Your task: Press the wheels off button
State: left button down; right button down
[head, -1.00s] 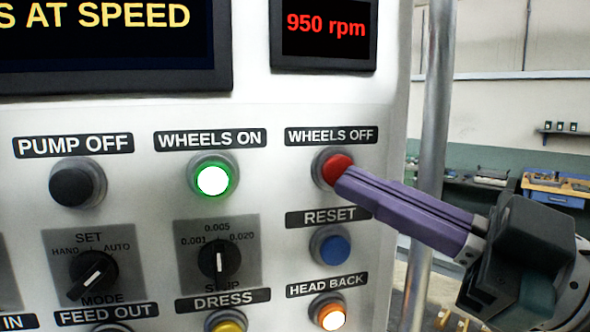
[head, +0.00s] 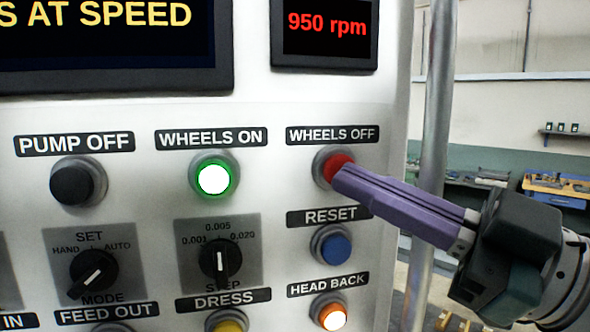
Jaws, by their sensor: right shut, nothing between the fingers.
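The red wheels off button (head: 336,165) sits in a grey ring under the label WHEELS OFF (head: 332,134), at the upper right of the panel. My right gripper (head: 340,181) comes in from the right with its purple fingers shut and empty. Its fingertips are at the lower right edge of the red button and hide part of it. I cannot tell whether they touch it. The wheels on button (head: 213,179) is lit white with a green rim. The display (head: 327,24) reads 950 rpm. My left gripper is out of view.
Below the fingers are a blue reset button (head: 334,249) and a lit orange head back button (head: 333,317). A black pump off button (head: 72,185) and two rotary knobs are to the left. A vertical metal pole (head: 434,120) stands right of the panel, behind my gripper.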

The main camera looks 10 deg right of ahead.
jog(key=shift+w, duration=0.15)
jog(key=shift+w, duration=0.35)
dwell(0.6)
dwell(0.3)
jog(key=shift+s, duration=0.9)
jog(key=s, duration=0.1)
jog(key=s+p, duration=0.1)
jog(key=s, duration=0.1)
jog(key=s+p, duration=0.1)
jog(key=s, duration=0.1)
jog(key=shift+d, duration=0.3)
